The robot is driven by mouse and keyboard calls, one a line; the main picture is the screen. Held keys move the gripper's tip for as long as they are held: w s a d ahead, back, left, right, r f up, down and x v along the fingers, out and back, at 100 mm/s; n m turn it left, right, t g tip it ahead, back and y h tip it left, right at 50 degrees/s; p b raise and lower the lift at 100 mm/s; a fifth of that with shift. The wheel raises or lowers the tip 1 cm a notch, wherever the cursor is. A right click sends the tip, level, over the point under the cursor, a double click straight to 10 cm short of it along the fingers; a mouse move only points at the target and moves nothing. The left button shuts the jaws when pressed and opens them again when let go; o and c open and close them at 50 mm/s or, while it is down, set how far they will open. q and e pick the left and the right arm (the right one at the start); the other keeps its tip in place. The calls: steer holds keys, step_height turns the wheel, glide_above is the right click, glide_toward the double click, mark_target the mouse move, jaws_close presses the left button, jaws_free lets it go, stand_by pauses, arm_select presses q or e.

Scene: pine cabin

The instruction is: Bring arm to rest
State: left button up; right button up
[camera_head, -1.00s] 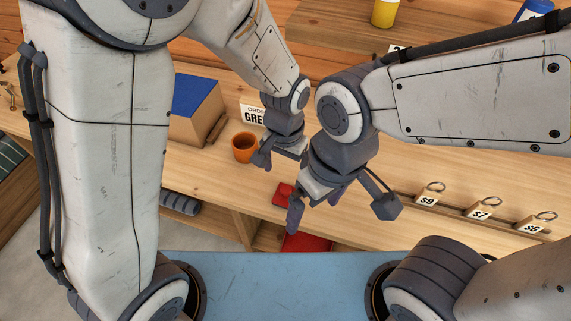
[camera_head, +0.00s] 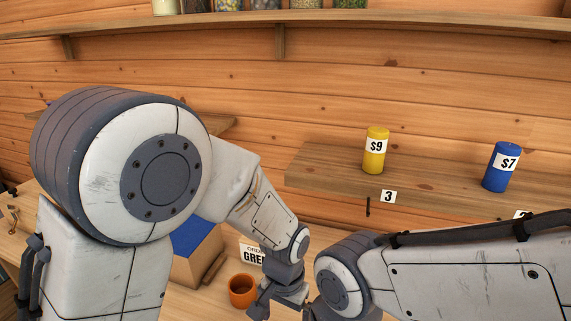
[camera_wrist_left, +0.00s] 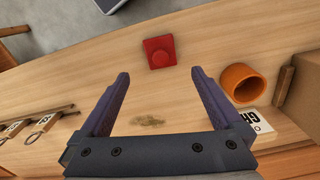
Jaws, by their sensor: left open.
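My left gripper (camera_wrist_left: 160,73) is open and empty above the wooden counter, its two dark fingers wide apart in the left wrist view. In the head view my left arm reaches over the counter, and its gripper (camera_head: 277,298) is near the bottom edge, just right of an orange cup (camera_head: 241,291). The cup also shows in the left wrist view (camera_wrist_left: 243,84), to the right of the fingers and apart from them. My right arm comes in from the right; its wrist is at the bottom edge and its gripper is cut off.
A red block (camera_wrist_left: 159,52) lies on the counter beyond the left fingertips. A blue-topped box (camera_head: 196,248) and an order sign (camera_head: 252,255) stand behind the cup. A wall shelf (camera_head: 330,176) holds a yellow can (camera_head: 376,151) and a blue can (camera_head: 502,167).

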arm_select(q)
step_height(320, 180, down, 10)
steer(key=shift+f+p, duration=0.1)
steer(key=shift+p, duration=0.35)
steer(key=shift+f, duration=0.15)
step_height(320, 180, up, 4)
steer(key=p, duration=0.3)
steer(key=shift+f, duration=0.25)
